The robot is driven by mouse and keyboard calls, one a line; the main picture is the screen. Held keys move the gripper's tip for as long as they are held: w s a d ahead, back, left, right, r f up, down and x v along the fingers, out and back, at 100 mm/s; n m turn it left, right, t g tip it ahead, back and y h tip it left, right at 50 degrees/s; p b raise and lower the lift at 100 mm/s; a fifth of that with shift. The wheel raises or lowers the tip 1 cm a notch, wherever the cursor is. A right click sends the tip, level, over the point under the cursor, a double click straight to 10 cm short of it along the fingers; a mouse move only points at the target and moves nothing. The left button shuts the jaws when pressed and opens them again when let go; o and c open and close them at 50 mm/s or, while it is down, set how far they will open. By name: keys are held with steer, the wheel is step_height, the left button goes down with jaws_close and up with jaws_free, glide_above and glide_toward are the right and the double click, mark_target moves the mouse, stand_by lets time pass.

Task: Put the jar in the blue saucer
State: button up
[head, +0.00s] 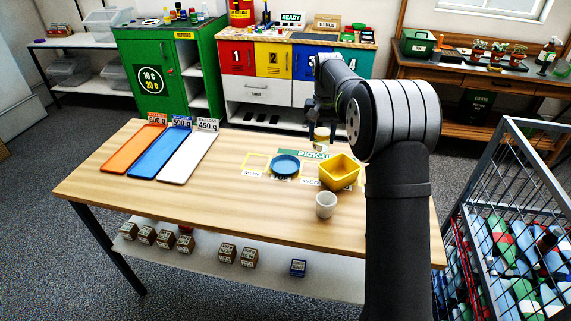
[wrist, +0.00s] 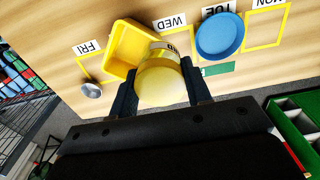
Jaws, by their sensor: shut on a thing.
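The jar (wrist: 160,80), pale yellow with a light lid, is between the two fingers of my gripper (wrist: 160,92) in the wrist view. My gripper is shut on it. In the head view the jar (head: 321,135) hangs below my arm, behind and to the right of the blue saucer. The blue saucer (head: 285,166) lies on the wooden table at the TUE label, and it looks empty. In the wrist view the saucer (wrist: 219,35) is up and to the right of the jar, apart from it.
A yellow bin (head: 340,171) stands right of the saucer, close to the jar in the wrist view. A white cup (head: 326,204) stands in front of the bin. A small grey round thing (wrist: 91,90) sits near FRI. Orange, blue and white trays (head: 187,157) lie at the left.

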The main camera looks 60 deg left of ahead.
steer(key=shift+s+a+f, duration=1.25)
steer(key=shift+a+f, duration=0.4)
steer(key=shift+f, duration=0.15)
steer(key=shift+s+a+f, duration=1.2)
steer(key=shift+a+f, duration=0.45)
steer(key=shift+f, duration=0.2)
steer(key=shift+s+a+f, duration=1.25)
steer(key=shift+a+f, duration=0.4)
steer(key=shift+f, duration=0.15)
steer(key=shift+f, duration=0.1)
steer(key=shift+f, duration=0.4)
steer(key=o, duration=1.1)
step_height(320, 180, up, 13)
steer(key=shift+f, duration=0.1)
